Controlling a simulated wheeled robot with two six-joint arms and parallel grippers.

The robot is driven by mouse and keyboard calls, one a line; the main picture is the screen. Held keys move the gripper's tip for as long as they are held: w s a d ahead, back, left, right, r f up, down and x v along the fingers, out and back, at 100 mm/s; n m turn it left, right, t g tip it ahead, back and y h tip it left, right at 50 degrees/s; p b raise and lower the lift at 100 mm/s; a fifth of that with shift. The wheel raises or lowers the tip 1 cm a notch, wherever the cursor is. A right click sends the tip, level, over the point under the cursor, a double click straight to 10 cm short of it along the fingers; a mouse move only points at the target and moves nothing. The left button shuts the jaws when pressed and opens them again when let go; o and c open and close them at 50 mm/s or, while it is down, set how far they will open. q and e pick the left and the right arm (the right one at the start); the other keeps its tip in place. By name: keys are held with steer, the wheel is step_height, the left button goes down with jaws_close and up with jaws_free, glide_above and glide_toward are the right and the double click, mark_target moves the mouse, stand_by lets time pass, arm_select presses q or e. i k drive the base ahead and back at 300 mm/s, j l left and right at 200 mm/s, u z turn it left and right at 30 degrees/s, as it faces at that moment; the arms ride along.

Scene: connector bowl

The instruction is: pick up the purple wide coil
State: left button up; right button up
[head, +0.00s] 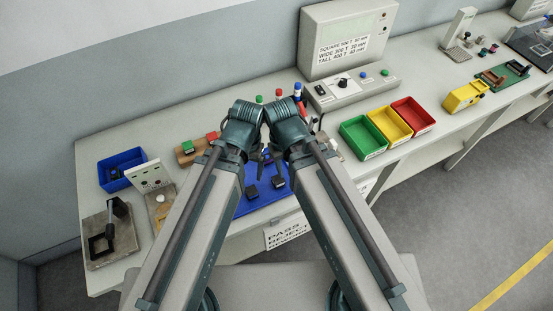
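I cannot make out a purple wide coil for certain in the head view. Small dark coil-like pieces (483,53) stand at the far right of the bench, but their colours are hard to tell. My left gripper (256,156) and my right gripper (275,154) are close together above the blue mat (258,201), far from those pieces. My wrists largely hide both grippers, so their finger gaps do not show. Dark blocks (251,191) lie on the mat below them.
Green (360,138), yellow (391,124) and red (413,115) bins stand right of my arms. A control box (350,88) is behind them. A blue bin (121,169) and a dark fixture (104,238) are at left. A yellow device (464,97) sits at right.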

mark_target(268, 160)
steer(key=k+l+z, duration=0.25)
steer(key=k+z, duration=0.2)
steer(key=k+l+z, duration=0.45)
